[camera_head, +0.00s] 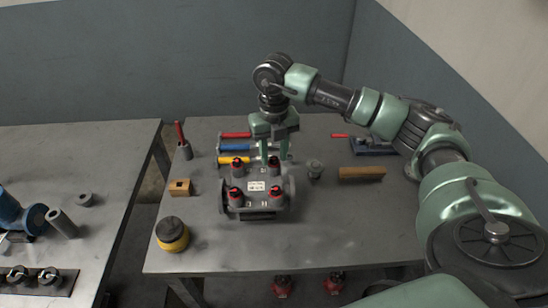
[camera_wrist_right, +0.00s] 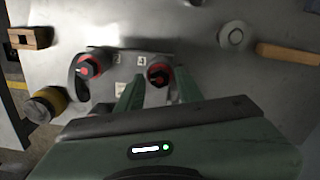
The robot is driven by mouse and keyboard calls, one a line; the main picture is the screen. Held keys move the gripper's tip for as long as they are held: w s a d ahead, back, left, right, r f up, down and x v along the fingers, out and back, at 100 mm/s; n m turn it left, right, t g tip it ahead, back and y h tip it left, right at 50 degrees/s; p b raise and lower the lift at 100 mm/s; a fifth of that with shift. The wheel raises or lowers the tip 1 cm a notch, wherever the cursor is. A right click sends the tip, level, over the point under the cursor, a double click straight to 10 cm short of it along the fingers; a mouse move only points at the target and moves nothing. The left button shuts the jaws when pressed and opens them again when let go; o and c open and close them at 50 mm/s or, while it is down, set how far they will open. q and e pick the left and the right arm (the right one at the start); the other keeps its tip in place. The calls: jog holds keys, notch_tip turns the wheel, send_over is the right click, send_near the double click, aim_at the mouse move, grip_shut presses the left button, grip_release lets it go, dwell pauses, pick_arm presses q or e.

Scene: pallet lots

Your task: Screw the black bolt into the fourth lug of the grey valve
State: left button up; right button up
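The grey valve (camera_head: 257,186) lies on the table in the head view, with several black bolts with red marks standing on its lugs. My right gripper (camera_head: 273,157) points down over the back right lug. In the wrist view my right gripper (camera_wrist_right: 160,84) has its green fingers on either side of the bolt by label 4, apart from each other with small gaps to the bolt. The bolt's lower part is hidden. My left gripper is not in view.
Red, blue and yellow handled tools (camera_head: 233,148) lie behind the valve. A small round grey part (camera_head: 314,168) and a wooden bar (camera_head: 361,173) lie to the right. A yellow and black round container (camera_head: 172,234) stands at front left. The table's front right is clear.

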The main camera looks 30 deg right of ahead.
jog(key=n+b, duration=0.1)
jog(key=n, duration=0.5)
jog(key=shift+f+n+b, duration=0.1)
jog(key=shift+n+b, duration=0.2)
jog(key=shift+b, duration=0.05)
jog(key=n, duration=0.2)
jog(key=shift+n, duration=0.3)
grip_shut()
